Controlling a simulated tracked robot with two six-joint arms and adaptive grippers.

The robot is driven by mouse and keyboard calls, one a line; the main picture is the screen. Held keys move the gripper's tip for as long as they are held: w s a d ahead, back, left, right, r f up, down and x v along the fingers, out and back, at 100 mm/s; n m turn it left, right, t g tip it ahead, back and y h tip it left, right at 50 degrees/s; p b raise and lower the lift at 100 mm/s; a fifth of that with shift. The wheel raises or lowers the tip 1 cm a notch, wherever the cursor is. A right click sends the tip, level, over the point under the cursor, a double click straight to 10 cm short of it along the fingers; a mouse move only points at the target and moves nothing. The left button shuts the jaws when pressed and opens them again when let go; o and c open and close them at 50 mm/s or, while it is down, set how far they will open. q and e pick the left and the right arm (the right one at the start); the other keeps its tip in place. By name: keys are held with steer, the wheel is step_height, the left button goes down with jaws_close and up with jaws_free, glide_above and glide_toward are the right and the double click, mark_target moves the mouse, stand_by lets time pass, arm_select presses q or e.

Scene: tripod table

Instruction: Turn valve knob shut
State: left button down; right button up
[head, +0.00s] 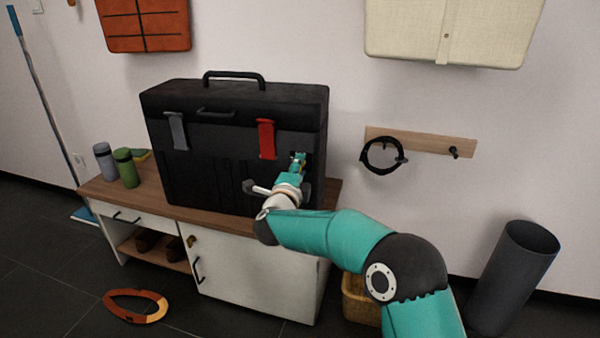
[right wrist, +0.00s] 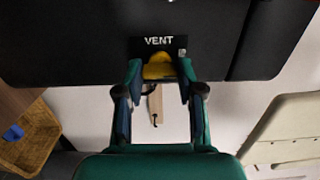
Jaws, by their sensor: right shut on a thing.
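A large black case (head: 225,165) stands upright on the wooden-topped cabinet. In the right wrist view, the case (right wrist: 80,45) carries a white "VENT" label, and a yellow knob (right wrist: 158,68) sits beside it. My right gripper (head: 298,163) reaches the right part of the case's front, below and right of the red latch (head: 266,138). In the right wrist view its fingers (right wrist: 159,75) lie on either side of the yellow knob and are shut on it. The knob is mostly hidden by the gripper in the head view. My left gripper is not in view.
The cabinet (head: 255,270) bears two bottles, one grey (head: 104,160) and one green (head: 126,168), left of the case. A wall rack (head: 425,142) holds a black loop. A dark bin (head: 515,275) stands at the right, and a yellow basket (head: 358,298) sits beside the cabinet.

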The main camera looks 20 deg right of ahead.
steer(key=shift+d+f, duration=0.3)
steer(key=o, duration=1.1)
steer(key=shift+s, duration=0.1)
steer(key=shift+o, duration=0.3)
steer(key=shift+a+r, duration=0.1)
steer(key=shift+r, duration=0.05)
steer(key=v, duration=1.2)
